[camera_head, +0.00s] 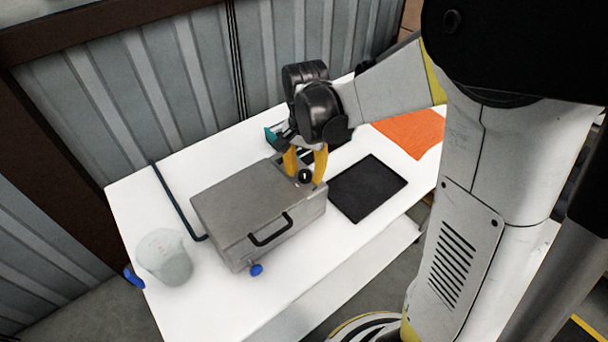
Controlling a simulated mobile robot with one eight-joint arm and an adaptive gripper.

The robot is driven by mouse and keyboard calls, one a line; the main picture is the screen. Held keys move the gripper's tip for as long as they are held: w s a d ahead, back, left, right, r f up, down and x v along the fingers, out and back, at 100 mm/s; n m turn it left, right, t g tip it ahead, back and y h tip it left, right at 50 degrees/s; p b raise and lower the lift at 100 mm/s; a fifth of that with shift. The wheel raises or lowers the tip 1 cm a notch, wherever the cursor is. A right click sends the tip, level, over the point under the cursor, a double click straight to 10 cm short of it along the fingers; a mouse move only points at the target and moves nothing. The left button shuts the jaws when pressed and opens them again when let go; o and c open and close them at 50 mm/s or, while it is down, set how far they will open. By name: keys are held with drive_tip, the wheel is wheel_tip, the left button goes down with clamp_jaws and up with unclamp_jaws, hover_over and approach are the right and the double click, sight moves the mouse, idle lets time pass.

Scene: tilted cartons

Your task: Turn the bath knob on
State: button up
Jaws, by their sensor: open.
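A grey metal bath (250,205) with a closed lid and a black handle (270,230) stands on the white table. A small dark round knob (304,176) is on its top at the far right end. My gripper (305,172) points down over that end, its two yellow fingers open on either side of the knob. I cannot tell whether the fingers touch it. A blue tap (256,270) sticks out low on the bath's front.
A clear beaker (164,257) stands at the table's left end, beside a dark blue hose (176,202). A black mat (367,188) lies right of the bath, with an orange sheet (411,130) behind it. A teal object (273,134) is partly hidden behind my gripper. A corrugated wall (140,85) bounds the back.

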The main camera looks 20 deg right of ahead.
drive_tip(key=shift+f, duration=0.3)
clamp_jaws()
drive_tip(key=shift+m, duration=0.3)
drive_tip(key=m, duration=0.4)
drive_tip(key=shift+m, duration=0.3)
drive_tip(key=m, duration=0.5)
drive_tip(key=shift+m, duration=0.3)
